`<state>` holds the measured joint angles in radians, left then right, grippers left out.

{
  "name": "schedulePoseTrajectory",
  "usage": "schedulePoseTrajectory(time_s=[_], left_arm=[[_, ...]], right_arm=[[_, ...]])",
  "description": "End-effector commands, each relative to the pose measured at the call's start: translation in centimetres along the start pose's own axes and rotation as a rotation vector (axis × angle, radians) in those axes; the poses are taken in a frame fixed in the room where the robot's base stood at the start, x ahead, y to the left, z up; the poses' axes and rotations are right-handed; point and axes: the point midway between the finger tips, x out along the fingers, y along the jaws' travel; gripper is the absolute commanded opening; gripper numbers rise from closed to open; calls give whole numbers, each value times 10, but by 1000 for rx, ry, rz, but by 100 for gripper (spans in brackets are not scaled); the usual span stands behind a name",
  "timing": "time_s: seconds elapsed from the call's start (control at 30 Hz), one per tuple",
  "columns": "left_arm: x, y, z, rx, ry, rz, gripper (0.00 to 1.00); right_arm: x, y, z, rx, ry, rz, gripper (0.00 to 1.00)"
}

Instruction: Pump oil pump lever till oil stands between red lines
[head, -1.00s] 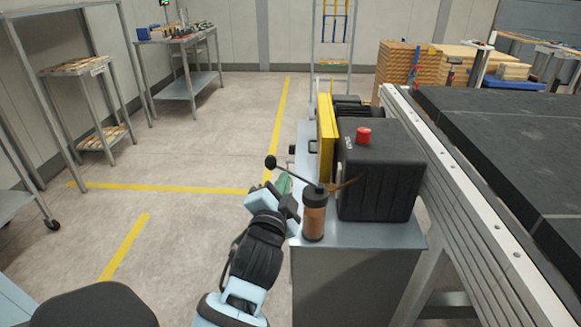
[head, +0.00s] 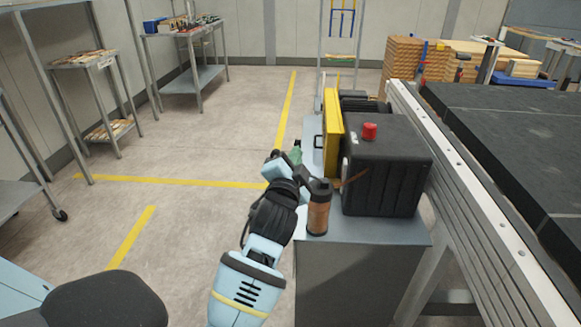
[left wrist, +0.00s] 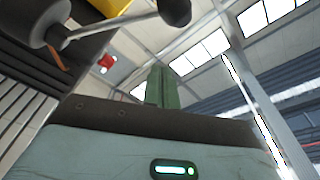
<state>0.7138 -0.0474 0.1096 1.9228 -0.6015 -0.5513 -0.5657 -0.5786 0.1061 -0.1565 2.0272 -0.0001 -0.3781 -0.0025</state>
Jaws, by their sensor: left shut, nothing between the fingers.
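The oil pump (head: 318,212) is a small upright cylinder with a dark cap and a brownish, see-through-looking body. It stands on the front left corner of the metal cabinet. I cannot make out red lines or an oil level at this size. My left gripper (head: 294,153) is shut and empty, beyond and left of the pump's cap, with its arm close beside the pump. In the head view it hides the lever. In the left wrist view the lever (left wrist: 110,29) runs from the pump cap (left wrist: 40,20) to a black ball knob (left wrist: 175,11), above the green fingers (left wrist: 162,87) and apart from them.
A black ribbed box (head: 390,170) with a red button (head: 370,131) stands right of the pump, beside a yellow plate (head: 333,135). The metal cabinet (head: 350,275) is below. A long machine bed (head: 515,150) lies at the right.

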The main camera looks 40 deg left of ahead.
Motion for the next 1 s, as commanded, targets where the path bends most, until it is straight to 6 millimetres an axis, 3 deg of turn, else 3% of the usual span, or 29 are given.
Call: schedulePoseTrajectory(time_s=[0.27,0.6,1.0], left_arm=[[39,0,0,0,-1,0,0],[26,0,34,0,-1,1,0],[24,0,38,0,-1,0,0]], right_arm=[[0,0,0,0,1,0,36],[-2,0,-2,0,3,1,36],[-3,0,-2,0,1,1,36]])
